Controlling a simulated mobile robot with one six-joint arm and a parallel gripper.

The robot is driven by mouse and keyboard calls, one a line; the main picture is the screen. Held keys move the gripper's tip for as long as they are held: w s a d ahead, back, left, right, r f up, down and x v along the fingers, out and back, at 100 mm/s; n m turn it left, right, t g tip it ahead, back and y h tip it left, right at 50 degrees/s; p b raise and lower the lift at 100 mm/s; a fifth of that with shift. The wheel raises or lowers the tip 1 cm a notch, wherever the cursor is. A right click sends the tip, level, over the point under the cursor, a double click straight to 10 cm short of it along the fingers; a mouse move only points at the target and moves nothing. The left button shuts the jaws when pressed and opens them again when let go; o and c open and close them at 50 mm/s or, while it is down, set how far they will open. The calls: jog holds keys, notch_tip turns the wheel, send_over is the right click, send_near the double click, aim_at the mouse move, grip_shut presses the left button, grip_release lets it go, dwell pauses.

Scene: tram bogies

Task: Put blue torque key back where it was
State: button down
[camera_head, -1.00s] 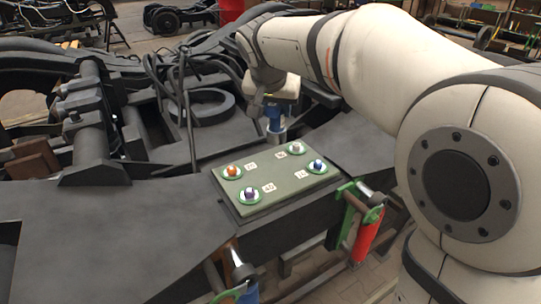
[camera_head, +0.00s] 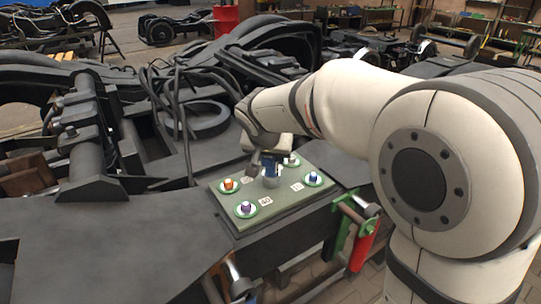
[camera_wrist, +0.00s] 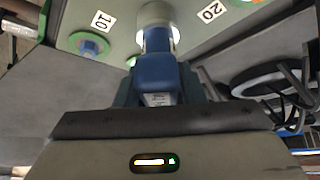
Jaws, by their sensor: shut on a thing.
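My gripper (camera_head: 266,157) is shut on the blue torque key (camera_head: 270,168) and holds it upright over the middle of the green-grey plate (camera_head: 262,219). In the wrist view the key (camera_wrist: 158,72) extends from the gripper, its pale socket end towards the plate. I cannot tell whether the socket touches anything. The plate carries an orange bolt (camera_head: 229,185), a purple bolt (camera_head: 245,207), a blue bolt (camera_head: 313,177) and a pale bolt (camera_head: 292,161), each in a green ring.
A red tool (camera_head: 363,247) hangs by a green holder (camera_head: 345,218) at the beam's right front edge. Another tool with a blue part (camera_head: 243,287) shows at the bottom edge. Dark bogie frames, a coiled ring (camera_head: 199,121) and cables lie behind.

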jog(key=shift+f, duration=0.15)
jog(key=c, duration=0.9)
grip_release()
jog(key=shift+r, duration=0.25)
jog(key=b+v, duration=0.3)
jog(key=v, duration=0.9)
jog(key=s+d+f+g, duration=0.1)
jog(key=s+d+f, duration=0.4)
jog(key=s+d, duration=0.1)
jog(key=s+d+f+n+g, duration=0.1)
jog(key=s+d+f, duration=0.4)
jog(key=s+d, duration=0.1)
jog(key=s+d+f+n+g+y, duration=0.1)
jog(key=s+d+f, duration=0.4)
jog(key=s, duration=0.3)
jog(key=shift+d+f, duration=0.4)
jog(key=shift+f, duration=0.1)
